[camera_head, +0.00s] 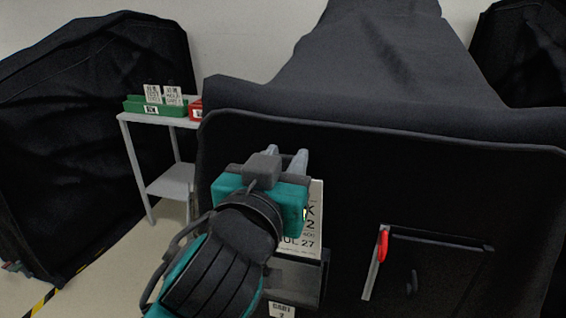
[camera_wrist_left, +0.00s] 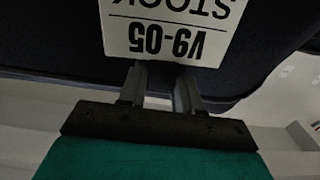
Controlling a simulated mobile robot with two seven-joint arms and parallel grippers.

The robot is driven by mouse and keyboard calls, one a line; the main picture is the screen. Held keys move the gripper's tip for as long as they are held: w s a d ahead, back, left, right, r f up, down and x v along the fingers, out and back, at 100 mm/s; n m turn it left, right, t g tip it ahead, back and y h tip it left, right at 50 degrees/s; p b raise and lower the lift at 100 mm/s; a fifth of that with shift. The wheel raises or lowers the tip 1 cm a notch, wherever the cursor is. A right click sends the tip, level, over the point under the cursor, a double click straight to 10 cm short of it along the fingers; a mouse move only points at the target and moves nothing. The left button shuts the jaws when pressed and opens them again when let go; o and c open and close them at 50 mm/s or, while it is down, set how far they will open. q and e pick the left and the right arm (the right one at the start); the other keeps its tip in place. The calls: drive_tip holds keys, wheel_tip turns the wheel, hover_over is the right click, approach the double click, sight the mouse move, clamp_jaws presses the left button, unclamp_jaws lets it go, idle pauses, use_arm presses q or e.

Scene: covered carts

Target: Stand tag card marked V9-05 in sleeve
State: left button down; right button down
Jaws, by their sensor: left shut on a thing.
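The white tag card (camera_head: 314,235) is upright in front of the black cart cover. The end of "STOCK" and "JUL 27" show on it. The left wrist view shows its V9-05 end (camera_wrist_left: 165,38) upside down at my fingertips. My left gripper (camera_head: 286,155) is shut on this end and hides the card's upper left part in the head view. The dark grey sleeve (camera_head: 300,277) is on the cover directly below the card, with a small label (camera_head: 282,311) under it. The card's lower edge meets the sleeve's top; I cannot tell whether it is inside. My right gripper is out of view.
A grey shelf stand (camera_head: 160,118) at the left holds a green bin (camera_head: 170,109) with two cards and a red bin (camera_head: 196,110). A red handle (camera_head: 383,245) sits beside an opening in the cover, right of the sleeve. Another covered cart (camera_head: 80,130) stands far left.

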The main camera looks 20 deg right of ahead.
use_arm(q)
wheel_tip(320, 180, down, 8)
drive_tip(key=b, duration=0.5)
idle(0.4)
idle(0.3)
drive_tip(key=shift+f, duration=0.25)
drive_tip(key=shift+f+b, duration=0.6)
drive_tip(key=shift+f, duration=0.25)
